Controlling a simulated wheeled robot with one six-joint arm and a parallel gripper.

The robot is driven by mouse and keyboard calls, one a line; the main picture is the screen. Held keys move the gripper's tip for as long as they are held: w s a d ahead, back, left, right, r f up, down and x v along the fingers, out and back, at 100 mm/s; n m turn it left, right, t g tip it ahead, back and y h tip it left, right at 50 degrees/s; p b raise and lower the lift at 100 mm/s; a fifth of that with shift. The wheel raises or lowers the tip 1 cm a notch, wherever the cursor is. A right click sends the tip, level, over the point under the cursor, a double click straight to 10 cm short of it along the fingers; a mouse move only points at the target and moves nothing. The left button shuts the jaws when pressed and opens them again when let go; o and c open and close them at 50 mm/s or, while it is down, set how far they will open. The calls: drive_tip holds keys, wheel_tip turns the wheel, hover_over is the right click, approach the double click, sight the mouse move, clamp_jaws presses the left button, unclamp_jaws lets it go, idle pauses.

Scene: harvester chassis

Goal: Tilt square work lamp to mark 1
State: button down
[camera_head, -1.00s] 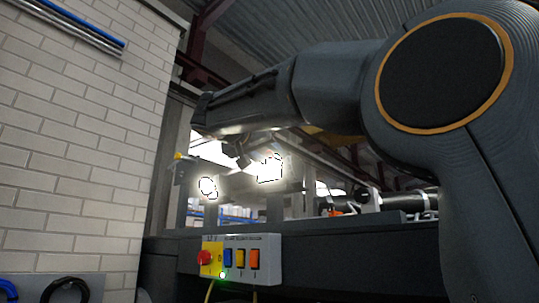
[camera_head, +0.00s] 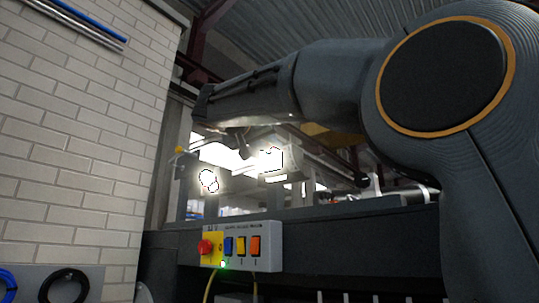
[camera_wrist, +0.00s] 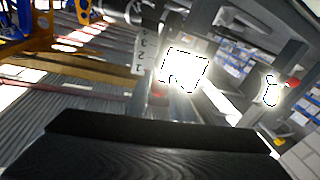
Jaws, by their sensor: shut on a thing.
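The square work lamp (camera_head: 270,159) is lit and glaring on the rack in the head view. It also shows in the wrist view as a bright square face (camera_wrist: 185,70). My gripper (camera_head: 243,150) reaches down to it from the upper left and is shut at its side; glare hides the exact contact. A pale scale plate (camera_wrist: 139,55) with numbers stands beside the lamp in the wrist view. Which mark the lamp lines up with cannot be told.
A round lit lamp (camera_head: 208,181) is left of the square one. A switch box (camera_head: 240,245) with a red button, coloured switches and a green light hangs below on the dark chassis beam (camera_head: 330,225). A white brick wall (camera_head: 75,150) stands at left.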

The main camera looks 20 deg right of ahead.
idle(0.4)
drive_tip(key=c, duration=1.6)
unclamp_jaws()
drive_tip(key=shift+o, duration=0.2)
drive_tip(key=b+v, duration=0.3)
drive_tip(key=v, duration=0.5)
drive_tip(key=shift+b, duration=0.35)
drive_tip(key=shift+f, duration=0.15)
